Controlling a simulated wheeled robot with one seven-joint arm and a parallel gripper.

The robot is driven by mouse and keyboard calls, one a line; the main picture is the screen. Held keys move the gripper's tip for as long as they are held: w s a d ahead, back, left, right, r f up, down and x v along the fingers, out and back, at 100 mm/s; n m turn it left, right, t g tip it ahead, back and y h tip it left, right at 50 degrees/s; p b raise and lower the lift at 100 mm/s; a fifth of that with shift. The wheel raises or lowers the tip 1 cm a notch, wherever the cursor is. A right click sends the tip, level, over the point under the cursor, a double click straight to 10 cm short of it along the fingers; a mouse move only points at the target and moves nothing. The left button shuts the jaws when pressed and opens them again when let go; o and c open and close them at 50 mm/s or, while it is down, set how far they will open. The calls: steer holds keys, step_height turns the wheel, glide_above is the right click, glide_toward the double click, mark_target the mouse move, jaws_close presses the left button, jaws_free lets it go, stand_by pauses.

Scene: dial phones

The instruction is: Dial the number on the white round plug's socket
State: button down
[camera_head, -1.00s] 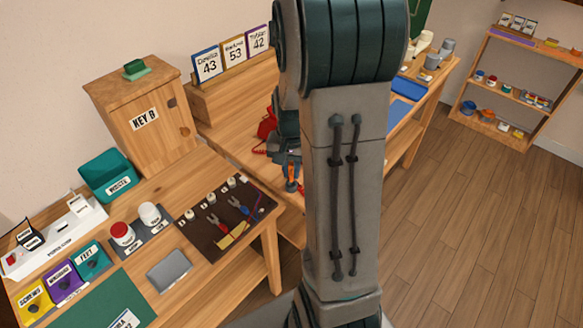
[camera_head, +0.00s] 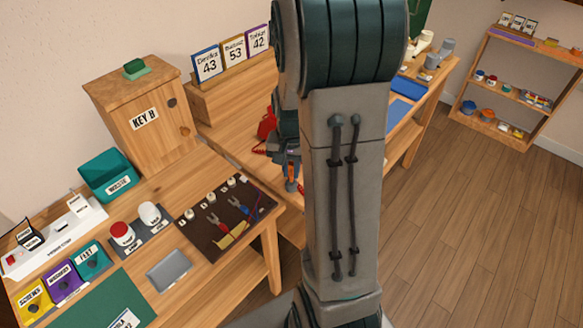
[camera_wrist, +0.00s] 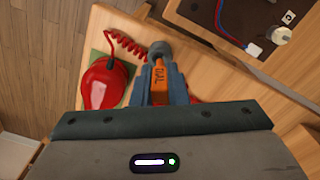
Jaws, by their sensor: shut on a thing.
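My gripper (camera_wrist: 160,92) is shut on an orange tool (camera_wrist: 159,78) with lettering that looks like "DIAL". It also shows in the head view (camera_head: 291,172), partly hidden by my arm. A red phone part (camera_wrist: 103,84) with a coiled cord lies on a green base, just left of the gripper in the wrist view; its red body also shows in the head view (camera_head: 267,122). The dial face is not clearly visible. A white power strip (camera_head: 62,241) at the far left of the head view carries a black plug and a white one. Their shapes and socket numbers are too small to tell.
A dark board (camera_head: 220,237) with pliers, wires and small white pieces lies on the near table. A wooden "KEY B" cabinet (camera_head: 150,135) and numbered cards (camera_head: 233,53) stand behind. A teal bin (camera_head: 107,176) stands by the wall. Open floor (camera_head: 470,220) lies right.

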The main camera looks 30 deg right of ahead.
steer(key=shift+f+b, duration=1.05)
steer(key=shift+f, duration=0.3)
steer(key=c, duration=1.3)
jaws_free()
steer(key=shift+c, duration=0.2)
steer(key=shift+r, duration=0.1)
step_height(320, 180, up, 14)
steer(key=shift+f+p, duration=0.1)
steer(key=shift+p, duration=0.5)
